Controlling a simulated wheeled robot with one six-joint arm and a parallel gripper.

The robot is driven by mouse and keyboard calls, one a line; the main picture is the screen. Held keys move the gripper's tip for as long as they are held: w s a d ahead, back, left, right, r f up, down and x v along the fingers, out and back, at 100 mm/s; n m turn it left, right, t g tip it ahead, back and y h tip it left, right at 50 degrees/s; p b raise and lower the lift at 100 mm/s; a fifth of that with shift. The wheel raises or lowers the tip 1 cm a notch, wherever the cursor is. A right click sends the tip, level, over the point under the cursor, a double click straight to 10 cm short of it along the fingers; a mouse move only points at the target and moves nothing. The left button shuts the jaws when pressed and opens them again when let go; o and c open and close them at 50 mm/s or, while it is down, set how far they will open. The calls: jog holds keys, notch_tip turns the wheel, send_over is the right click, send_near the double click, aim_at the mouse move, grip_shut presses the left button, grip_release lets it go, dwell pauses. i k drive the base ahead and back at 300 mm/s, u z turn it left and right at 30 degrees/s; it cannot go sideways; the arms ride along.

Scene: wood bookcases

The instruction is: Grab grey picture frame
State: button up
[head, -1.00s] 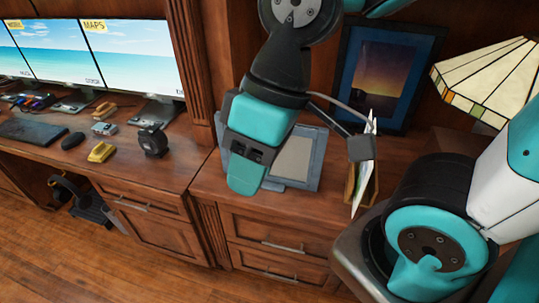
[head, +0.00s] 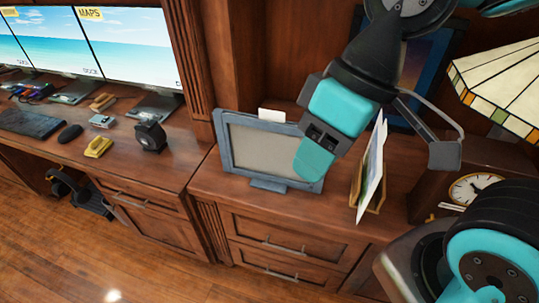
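The grey picture frame (head: 228,148), with a blue-grey border and a plain grey panel, stands on a small foot on the wooden cabinet top. Its right part is hidden behind my gripper. My gripper (head: 378,148) is in front of and to the right of the frame in the head view. Its right finger is spread far out, so it looks open, and I see nothing held in it. The left finger is partly hidden behind the teal housing. I cannot tell how far the gripper is from the frame in depth.
A wooden holder with papers (head: 370,175) stands right of the frame. A white card (head: 272,115) shows behind the frame. A clock (head: 473,188) and a stained-glass lamp (head: 505,75) are at the right. A desk with monitors (head: 128,50) is at the left.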

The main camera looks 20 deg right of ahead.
aim_at(264, 150)
jog(key=u, duration=0.15)
jog(key=k, duration=0.45)
jog(key=u, duration=1.15)
jog(key=i, duration=0.7)
jog(key=z, duration=0.5)
jog(key=i, duration=0.45)
jog(key=z, duration=0.35)
